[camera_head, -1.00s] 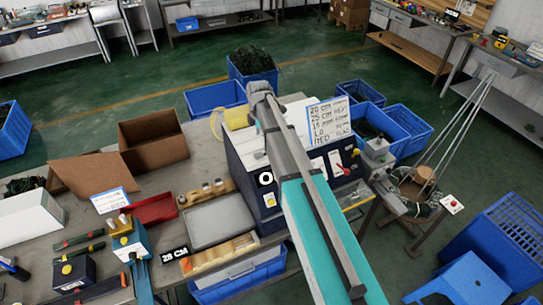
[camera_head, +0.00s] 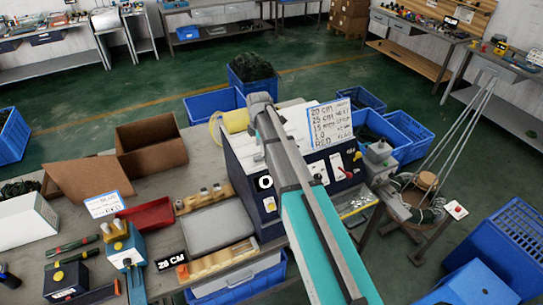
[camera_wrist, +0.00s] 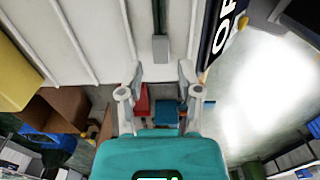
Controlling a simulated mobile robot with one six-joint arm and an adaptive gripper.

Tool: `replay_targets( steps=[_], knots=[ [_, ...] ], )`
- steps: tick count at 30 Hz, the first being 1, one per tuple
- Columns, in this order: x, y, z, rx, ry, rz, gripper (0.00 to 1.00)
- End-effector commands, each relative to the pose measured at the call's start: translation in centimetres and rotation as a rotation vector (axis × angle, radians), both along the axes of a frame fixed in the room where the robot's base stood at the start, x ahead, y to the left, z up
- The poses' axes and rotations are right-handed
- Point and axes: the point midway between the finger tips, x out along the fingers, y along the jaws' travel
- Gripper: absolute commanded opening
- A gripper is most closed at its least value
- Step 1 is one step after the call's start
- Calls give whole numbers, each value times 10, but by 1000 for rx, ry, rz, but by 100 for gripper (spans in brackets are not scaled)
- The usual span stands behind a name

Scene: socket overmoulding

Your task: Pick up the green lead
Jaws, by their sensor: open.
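In the head view my arm reaches over the dark blue machine (camera_head: 240,165), and the fingers there are too small or hidden to make out.
On the bench (camera_head: 200,150) stand an open cardboard box (camera_head: 150,145), a red tray (camera_head: 147,216), a grey tray (camera_head: 218,230) and a blue fixture (camera_head: 125,255). A lettered white board (camera_head: 331,125) stands on the machine. Blue crates (camera_head: 405,130) stand behind. Green floor lies open beyond.

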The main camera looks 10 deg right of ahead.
Motion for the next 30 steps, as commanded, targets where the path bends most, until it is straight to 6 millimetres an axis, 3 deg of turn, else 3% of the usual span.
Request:
replay_targets(
  steps=[30],
  knots=[
    [-1, 2, -52, 0, 0, 0, 46]
  ],
)
